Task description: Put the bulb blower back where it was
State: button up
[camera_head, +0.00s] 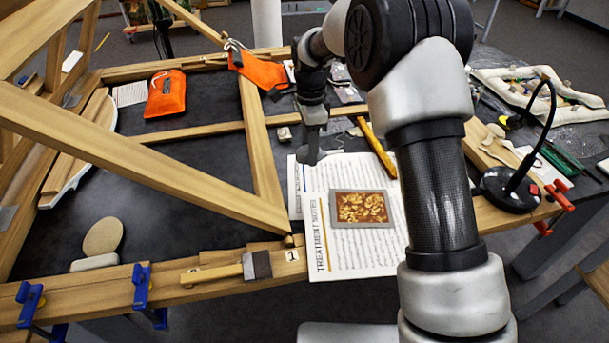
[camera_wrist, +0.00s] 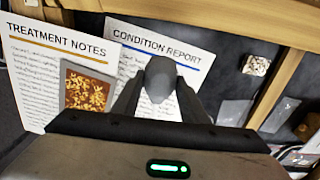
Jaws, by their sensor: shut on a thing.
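My gripper (camera_wrist: 160,95) is shut on the bulb blower (camera_wrist: 161,70), a dark grey rounded thing between the two fingertips in the wrist view. In the head view the bulb blower (camera_head: 309,154) shows as a grey shape below the wrist, partly covered by the fingers. It is held near the top edge of the printed sheets, and its height above them is hard to tell. The Treatment Notes sheet (camera_head: 345,250) lies in front, with a framed gilt fragment picture (camera_head: 362,208) on it. The Condition Report sheet (camera_wrist: 150,65) lies partly beneath.
A wooden frame (camera_head: 256,140) with a diagonal bar (camera_head: 150,165) spans the table's left. A brush (camera_head: 230,270) rests on the front rail beside blue clamps (camera_head: 141,287). A black lamp (camera_head: 510,188) and tools stand at right. A small pale block (camera_head: 285,134) lies behind the sheets.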

notch_tip(320, 180, down, 8)
jog(key=shift+r, duration=0.2)
jog(key=shift+f, duration=0.15)
jog(key=o, duration=1.1)
jog(key=shift+o, duration=0.2)
